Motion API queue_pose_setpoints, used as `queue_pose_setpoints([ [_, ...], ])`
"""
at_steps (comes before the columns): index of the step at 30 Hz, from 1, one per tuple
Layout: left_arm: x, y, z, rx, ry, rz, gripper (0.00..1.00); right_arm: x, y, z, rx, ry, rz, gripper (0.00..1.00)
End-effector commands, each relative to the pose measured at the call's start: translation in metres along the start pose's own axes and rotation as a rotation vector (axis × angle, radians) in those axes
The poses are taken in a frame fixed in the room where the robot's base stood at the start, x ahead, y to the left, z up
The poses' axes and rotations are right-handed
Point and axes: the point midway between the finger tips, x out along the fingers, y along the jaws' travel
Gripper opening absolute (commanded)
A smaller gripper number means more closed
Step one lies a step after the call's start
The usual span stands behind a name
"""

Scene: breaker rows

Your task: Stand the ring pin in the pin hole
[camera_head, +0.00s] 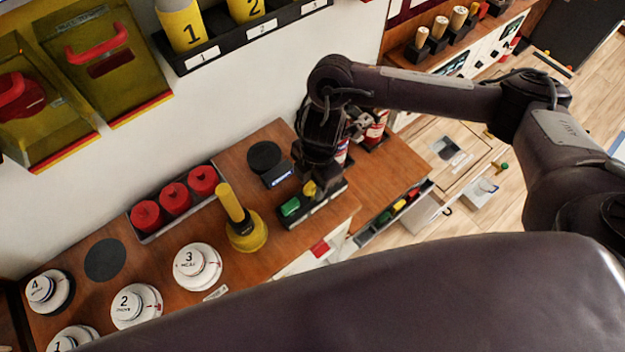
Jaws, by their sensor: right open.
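My right gripper (322,184) points down over a small black holder (318,212) on the wooden counter. It is open; its fingers are dark and hard to separate from the holder. A small yellow piece (309,188) shows at the fingertips; I cannot tell whether it is touched. A green block (290,207) sits in the holder to its left. I cannot make out a ring pin or a pin hole for certain; the gripper and arm cover part of this area. My left gripper is not in view.
A yellow post on a round yellow base (245,232) stands left of the holder. Red cylinders (174,197) sit in a grey tray, with numbered white dials (197,267) in front. A black disc (264,157) lies behind. The wall rises at the back.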

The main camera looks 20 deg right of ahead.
Motion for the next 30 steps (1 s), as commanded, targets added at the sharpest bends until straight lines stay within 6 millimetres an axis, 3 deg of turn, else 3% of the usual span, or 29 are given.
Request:
queue_pose_setpoints([
  [16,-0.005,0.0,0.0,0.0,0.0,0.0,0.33,-0.07,0.001,0.0,-0.001,-0.002,0.004,0.4],
  [30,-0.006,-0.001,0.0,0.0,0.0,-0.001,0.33,-0.078,0.0,0.0,0.0,0.0,0.0,0.4],
])
